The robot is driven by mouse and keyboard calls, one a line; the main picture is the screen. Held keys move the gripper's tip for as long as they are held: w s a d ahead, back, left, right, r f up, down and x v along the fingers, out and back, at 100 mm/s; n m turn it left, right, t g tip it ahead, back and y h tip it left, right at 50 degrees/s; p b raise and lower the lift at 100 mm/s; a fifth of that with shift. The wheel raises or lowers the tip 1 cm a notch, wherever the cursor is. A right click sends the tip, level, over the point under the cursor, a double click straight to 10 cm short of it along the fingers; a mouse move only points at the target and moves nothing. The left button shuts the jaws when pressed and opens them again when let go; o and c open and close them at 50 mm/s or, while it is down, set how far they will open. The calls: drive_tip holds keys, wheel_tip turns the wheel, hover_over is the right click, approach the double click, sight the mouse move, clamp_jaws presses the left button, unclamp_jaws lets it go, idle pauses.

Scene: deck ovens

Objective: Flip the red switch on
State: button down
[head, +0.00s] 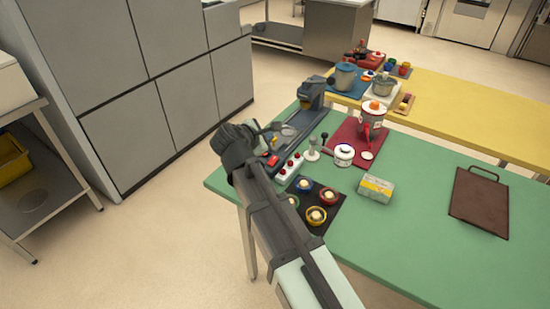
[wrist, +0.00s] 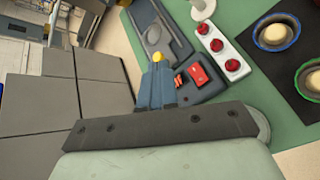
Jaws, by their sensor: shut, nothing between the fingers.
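The red switch (wrist: 198,74) sits on the near end of a dark grey device (wrist: 160,28) in the wrist view. It is a small red rocker, and a second red and yellow patch lies just left of it. In the head view the red switch (head: 272,160) is a small spot at the device's near end, partly beside my arm. My gripper (wrist: 157,70) is shut and empty, with its fingertips just left of the switch; I cannot tell whether they touch the device. In the head view my gripper is mostly hidden by my wrist. The switch's position is too small to tell.
A dark mat (head: 318,224) with coloured bowls, a yellow-white box (head: 376,188) and a brown board (head: 480,205) are on the green table (head: 420,250). Grey cabinets (head: 150,80) stand left of the table.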

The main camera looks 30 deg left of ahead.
sight(272, 163)
drive_tip(key=shift+f, duration=0.1)
drive_tip(key=shift+w+f, duration=0.5)
drive_tip(key=shift+f, duration=0.85)
drive_tip(key=shift+w+f, duration=0.5)
drive_tip(key=shift+f, duration=0.85)
drive_tip(key=shift+w+f, duration=0.5)
drive_tip(key=shift+f, duration=0.85)
drive_tip(key=shift+f, duration=0.1)
drive_tip(key=shift+w+f, duration=0.15)
drive_tip(key=shift+f, duration=0.15)
drive_tip(key=shift+w+f, duration=0.15)
drive_tip(key=shift+f, duration=0.15)
idle(0.3)
drive_tip(key=shift+s+r, duration=0.3)
drive_tip(key=shift+r, duration=0.4)
drive_tip(key=shift+s+r, duration=0.3)
drive_tip(key=shift+r, duration=0.5)
drive_tip(key=shift+s+r, duration=0.3)
drive_tip(key=shift+r, duration=0.45)
drive_tip(key=shift+s+r, duration=0.3)
drive_tip(key=shift+r, duration=0.5)
